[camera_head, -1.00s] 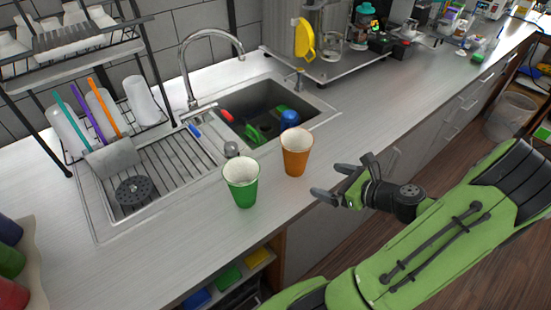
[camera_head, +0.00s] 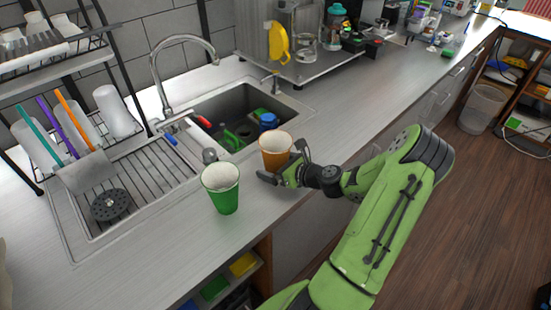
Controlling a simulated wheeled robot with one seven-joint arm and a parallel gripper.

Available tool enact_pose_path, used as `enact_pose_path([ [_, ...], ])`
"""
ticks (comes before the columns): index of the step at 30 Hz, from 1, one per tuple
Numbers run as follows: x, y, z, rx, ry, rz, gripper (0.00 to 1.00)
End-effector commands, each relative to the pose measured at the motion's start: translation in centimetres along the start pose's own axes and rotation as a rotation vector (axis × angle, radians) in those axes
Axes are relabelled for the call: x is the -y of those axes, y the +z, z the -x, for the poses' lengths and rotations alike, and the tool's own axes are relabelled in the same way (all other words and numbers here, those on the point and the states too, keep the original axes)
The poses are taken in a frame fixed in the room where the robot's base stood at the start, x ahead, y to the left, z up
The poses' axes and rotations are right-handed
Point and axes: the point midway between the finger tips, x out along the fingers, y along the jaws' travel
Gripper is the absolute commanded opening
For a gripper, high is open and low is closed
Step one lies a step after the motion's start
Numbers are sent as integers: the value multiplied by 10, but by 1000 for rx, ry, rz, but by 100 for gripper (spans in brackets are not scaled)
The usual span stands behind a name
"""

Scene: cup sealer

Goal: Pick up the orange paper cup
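The orange paper cup (camera_head: 275,150) stands upright near the counter's front edge, right of the green cup (camera_head: 221,190). My gripper (camera_head: 284,164) reaches in from the right at the cup's lower part. One dark finger shows at the cup's near side and the other at its right far side, so the cup is between them. The cup's base is partly hidden by the fingers. I cannot tell whether the fingers press on the cup or whether its base touches the counter.
The sink (camera_head: 245,105) with a blue and a green item inside is behind the cups. The curved faucet (camera_head: 165,65) and dish rack (camera_head: 95,145) are at left. A shelf with machines and a yellow piece (camera_head: 278,42) stands at the back. The counter to the right is clear.

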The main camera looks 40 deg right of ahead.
Motion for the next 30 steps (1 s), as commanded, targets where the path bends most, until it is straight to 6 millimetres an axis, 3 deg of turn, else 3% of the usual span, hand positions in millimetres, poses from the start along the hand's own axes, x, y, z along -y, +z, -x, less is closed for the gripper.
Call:
enact_pose_path([
  [6, 0, 0, -2, -1, 0, -1, 100],
  [18, 0, 0, -1, 0, 0, 0, 42],
  [25, 0, 5, 0, 0, 0, 2, 42],
  [30, 0, 41, 15, 0, -1, 7, 42],
])
